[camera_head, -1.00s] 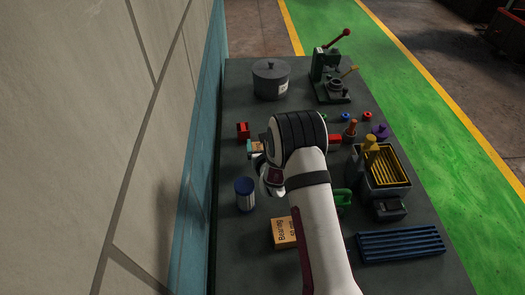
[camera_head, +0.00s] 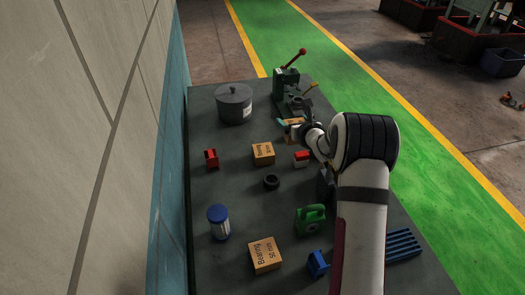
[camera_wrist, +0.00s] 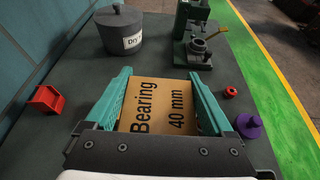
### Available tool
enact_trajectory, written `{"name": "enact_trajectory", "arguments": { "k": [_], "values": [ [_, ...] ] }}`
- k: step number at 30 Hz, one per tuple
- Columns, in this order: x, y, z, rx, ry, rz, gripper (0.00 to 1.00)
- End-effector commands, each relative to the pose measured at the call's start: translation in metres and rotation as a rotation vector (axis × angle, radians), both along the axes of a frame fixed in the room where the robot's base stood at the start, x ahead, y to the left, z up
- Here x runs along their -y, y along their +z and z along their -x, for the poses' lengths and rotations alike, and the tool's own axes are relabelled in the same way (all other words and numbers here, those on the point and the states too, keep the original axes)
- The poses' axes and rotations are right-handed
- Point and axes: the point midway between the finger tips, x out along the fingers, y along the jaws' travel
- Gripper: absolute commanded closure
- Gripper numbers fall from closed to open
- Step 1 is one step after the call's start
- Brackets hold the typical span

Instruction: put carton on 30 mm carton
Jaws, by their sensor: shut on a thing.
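My gripper (camera_wrist: 158,75) is shut on a tan carton (camera_wrist: 160,105) labelled "Bearing 40 mm", with a teal finger on each side of it. In the head view this held carton (camera_head: 294,134) is at the right, near the green press, partly hidden by my gripper. A second tan carton (camera_head: 263,153) stands mid-table, left of and nearer than the held one; its size print is too small to read. A third, larger-looking tan carton (camera_head: 265,255) lies near the front, its label reading "Bearing" and seemingly 50 mm.
A lidded grey pot (camera_head: 233,103) and a green press (camera_head: 290,88) stand at the back. My arm hides the right side.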

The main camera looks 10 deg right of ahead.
Motion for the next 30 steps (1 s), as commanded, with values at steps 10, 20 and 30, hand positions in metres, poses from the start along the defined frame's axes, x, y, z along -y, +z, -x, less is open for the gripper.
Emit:
{"name": "enact_trajectory", "arguments": {
  "k": [10,20,30],
  "values": [
    [-0.053,-0.044,-0.053,-0.003,-0.008,0.009,0.82],
    [-0.082,-0.091,-0.075,-0.006,-0.012,0.010,0.82],
    [-0.082,-0.105,-0.075,-0.003,-0.012,0.010,0.82]
  ]
}}
